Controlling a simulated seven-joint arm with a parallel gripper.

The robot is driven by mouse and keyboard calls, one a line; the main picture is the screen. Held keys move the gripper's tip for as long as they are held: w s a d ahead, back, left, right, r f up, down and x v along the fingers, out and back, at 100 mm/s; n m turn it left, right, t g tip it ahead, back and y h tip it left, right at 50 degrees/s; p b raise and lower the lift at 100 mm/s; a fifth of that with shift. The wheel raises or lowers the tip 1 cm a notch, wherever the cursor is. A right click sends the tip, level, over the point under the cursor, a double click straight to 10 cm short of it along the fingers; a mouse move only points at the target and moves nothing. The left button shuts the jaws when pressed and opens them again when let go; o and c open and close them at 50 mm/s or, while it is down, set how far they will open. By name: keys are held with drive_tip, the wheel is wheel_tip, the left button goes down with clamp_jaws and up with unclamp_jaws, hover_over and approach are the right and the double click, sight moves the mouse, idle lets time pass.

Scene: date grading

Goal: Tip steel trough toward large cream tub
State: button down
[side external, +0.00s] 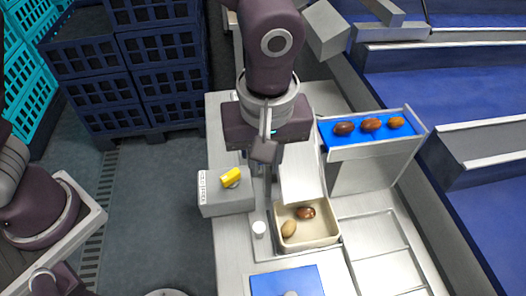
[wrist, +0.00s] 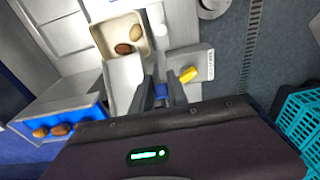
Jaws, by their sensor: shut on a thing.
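The steel trough (side external: 301,178) slopes down to the large cream tub (side external: 318,236); it also shows in the wrist view (wrist: 124,78). Its lower end is at the tub's back rim. The tub also shows in the wrist view (wrist: 99,42). A dark brown date (side external: 306,213) and a tan date (side external: 289,228) lie in the tub. My gripper (side external: 264,172) is beside the trough's left side, fingers pointing down. In the wrist view its fingers close on a small blue piece (wrist: 160,91) beside the trough. The piece's join to the trough is hidden.
A blue-lined tray (side external: 345,143) with three dates stands at right. A grey box (side external: 228,201) bearing a yellow part (side external: 231,177) is at left. A white round knob (side external: 259,229) stands beside the tub. A blue mat (side external: 270,283) lies in front.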

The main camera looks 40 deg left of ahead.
drive_tip(key=shift+s+d+f, duration=0.15)
drive_tip(key=shift+s+f, duration=0.05)
drive_tip(key=shift+f, duration=0.05)
idle(0.3)
idle(0.4)
drive_tip(key=c, duration=1.3)
unclamp_jaws()
drive_tip(key=r, duration=0.7)
drive_tip(key=shift+s+d, duration=0.25)
drive_tip(key=shift+d, duration=0.05)
